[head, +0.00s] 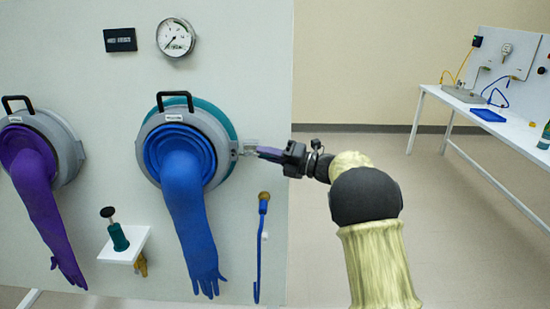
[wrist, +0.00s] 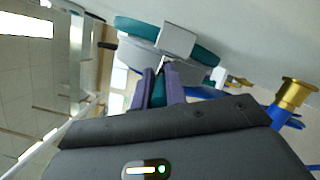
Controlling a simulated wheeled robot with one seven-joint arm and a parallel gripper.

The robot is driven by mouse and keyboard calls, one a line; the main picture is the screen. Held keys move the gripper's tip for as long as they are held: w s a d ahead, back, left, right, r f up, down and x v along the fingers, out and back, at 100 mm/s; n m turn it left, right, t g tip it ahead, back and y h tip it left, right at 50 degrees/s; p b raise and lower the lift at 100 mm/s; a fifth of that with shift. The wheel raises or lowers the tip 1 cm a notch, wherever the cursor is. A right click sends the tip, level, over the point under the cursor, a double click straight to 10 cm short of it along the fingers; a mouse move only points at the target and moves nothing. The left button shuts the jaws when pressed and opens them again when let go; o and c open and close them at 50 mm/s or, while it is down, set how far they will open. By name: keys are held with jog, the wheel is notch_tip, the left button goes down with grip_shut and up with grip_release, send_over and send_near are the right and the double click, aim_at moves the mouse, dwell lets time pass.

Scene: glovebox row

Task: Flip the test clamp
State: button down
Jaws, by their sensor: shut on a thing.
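The test clamp sits at the right edge of the blue glove port; its pale bracket (head: 250,145) shows just beyond my fingertips. In the wrist view its pale block (wrist: 178,38) stands in front of the grey and teal port ring, with a thin metal rod below it. My gripper (head: 260,151) comes in from the right. Its purple fingers (wrist: 165,75) are shut on the clamp's teal handle (wrist: 158,92). The fingers hide most of the handle in the head view.
The blue glove (head: 187,205) hangs from its port (head: 217,115), left of my gripper. A blue hose with a brass end (head: 264,196) hangs below my gripper; the brass fitting (wrist: 295,92) shows at right in the wrist view. A purple glove (head: 48,215) hangs farther left.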

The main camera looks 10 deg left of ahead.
jog(key=shift+w+f, duration=0.1)
jog(key=shift+f, duration=0.1)
dwell(0.3)
jog(key=c, duration=1.4)
grip_release()
jog(key=shift+c, duration=0.2)
jog(key=shift+r, duration=0.1)
jog(key=shift+d, duration=0.4)
jog(key=b+v, duration=0.4)
jog(key=v, duration=1.2)
jog(key=shift+d, duration=0.3)
